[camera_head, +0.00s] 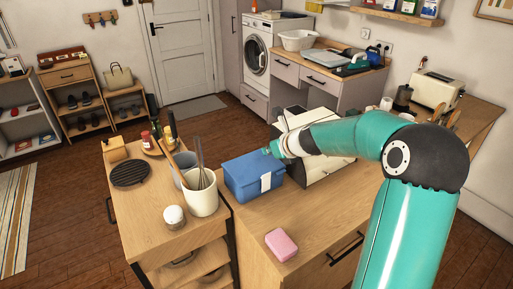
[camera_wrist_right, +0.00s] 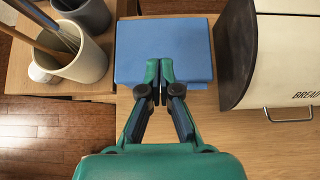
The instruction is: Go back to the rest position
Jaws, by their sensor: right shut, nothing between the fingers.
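My right arm comes in from the right in the head view, and its gripper (camera_head: 272,150) is over the far right part of a blue box (camera_head: 250,181). In the right wrist view, the right gripper (camera_wrist_right: 160,70) is shut with its fingertips together and nothing between them. It appears above the front part of the blue box (camera_wrist_right: 128,45); I cannot tell whether it touches it. The blue box has a white tag on its front and sits on the wooden counter (camera_head: 240,232). My left gripper is in neither view.
A cream bread bin (camera_head: 327,170) stands right of the box, close to my right arm. A white utensil pot (camera_head: 203,200) stands to the left. A pink block (camera_head: 281,245) lies near the front. The counter between the pink block and blue box is clear.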

